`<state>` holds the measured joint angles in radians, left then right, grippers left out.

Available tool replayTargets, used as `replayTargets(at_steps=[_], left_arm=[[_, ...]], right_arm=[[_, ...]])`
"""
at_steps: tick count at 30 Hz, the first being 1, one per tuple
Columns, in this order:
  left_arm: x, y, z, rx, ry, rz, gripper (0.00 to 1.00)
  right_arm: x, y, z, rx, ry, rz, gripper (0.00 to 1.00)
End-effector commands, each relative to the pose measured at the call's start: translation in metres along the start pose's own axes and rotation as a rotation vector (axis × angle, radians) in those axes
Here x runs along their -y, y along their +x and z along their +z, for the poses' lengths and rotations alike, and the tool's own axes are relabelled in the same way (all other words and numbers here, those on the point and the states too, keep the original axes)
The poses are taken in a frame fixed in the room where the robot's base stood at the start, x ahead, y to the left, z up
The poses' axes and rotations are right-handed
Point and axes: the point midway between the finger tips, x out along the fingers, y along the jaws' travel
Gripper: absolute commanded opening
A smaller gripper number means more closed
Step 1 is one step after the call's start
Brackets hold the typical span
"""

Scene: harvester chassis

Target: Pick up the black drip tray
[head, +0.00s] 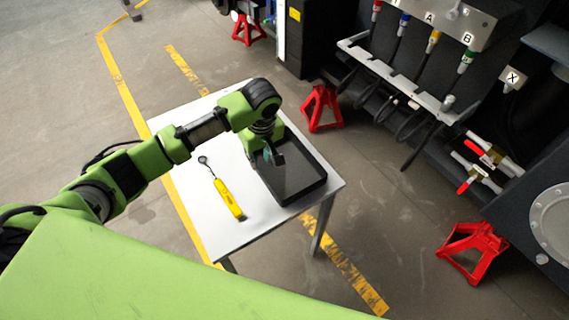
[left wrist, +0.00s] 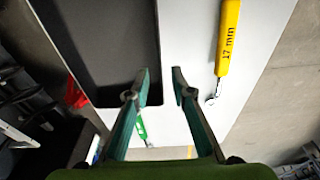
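The black drip tray (head: 297,180) lies on the right part of a small white table in the head view. Its dark floor and rim (left wrist: 100,45) fill the upper left of the left wrist view. My left gripper (head: 270,158) points down at the tray's left side, partly hidden by its own arm. In the left wrist view the two fingertips (left wrist: 161,76) are apart, one on each side of the tray's edge in the picture, with gaps visible. I cannot tell how deep the edge sits between them. My right gripper is not in view.
A yellow 17 mm tool (head: 229,199) lies on the white table (head: 225,232), left of the tray. A green-handled item (left wrist: 142,128) shows near the tray's end. Red stands (head: 321,107) and the dark chassis with hoses (head: 405,85) stand beyond the table.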

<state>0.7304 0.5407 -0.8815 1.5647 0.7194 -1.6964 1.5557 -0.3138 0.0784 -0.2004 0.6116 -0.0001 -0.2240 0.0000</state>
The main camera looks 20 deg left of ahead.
Motion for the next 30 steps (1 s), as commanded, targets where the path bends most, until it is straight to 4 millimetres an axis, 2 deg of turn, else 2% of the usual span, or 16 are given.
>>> replayTargets(at_steps=[2, 5, 12, 14, 18, 21, 28, 29, 30], left_arm=[[0.0, 0.013, 0.0, 0.001, -0.001, -0.003, 0.22], [0.0, 0.024, 0.001, 0.001, 0.0, -0.001, 0.22], [0.003, 0.042, 0.004, 0.001, 0.002, -0.002, 0.22], [0.004, 0.052, 0.007, 0.0, 0.002, -0.002, 0.22], [0.004, 0.072, 0.009, 0.0, 0.001, 0.0, 0.22], [0.004, 0.079, 0.009, -0.001, 0.002, 0.001, 0.22], [0.004, 0.081, 0.009, -0.001, 0.003, 0.002, 0.22], [0.004, 0.081, 0.009, -0.001, 0.003, 0.002, 0.17], [0.004, 0.081, 0.009, -0.001, 0.003, 0.002, 0.07]], right_arm=[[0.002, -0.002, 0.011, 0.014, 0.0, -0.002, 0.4], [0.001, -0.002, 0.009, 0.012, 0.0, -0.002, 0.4], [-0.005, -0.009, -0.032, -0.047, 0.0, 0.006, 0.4], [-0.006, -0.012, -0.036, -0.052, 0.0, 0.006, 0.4], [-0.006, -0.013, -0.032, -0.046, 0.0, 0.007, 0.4], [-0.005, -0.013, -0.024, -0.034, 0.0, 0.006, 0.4], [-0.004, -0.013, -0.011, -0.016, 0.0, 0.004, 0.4], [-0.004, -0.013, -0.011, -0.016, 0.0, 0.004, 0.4], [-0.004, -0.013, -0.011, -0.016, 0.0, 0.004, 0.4]])
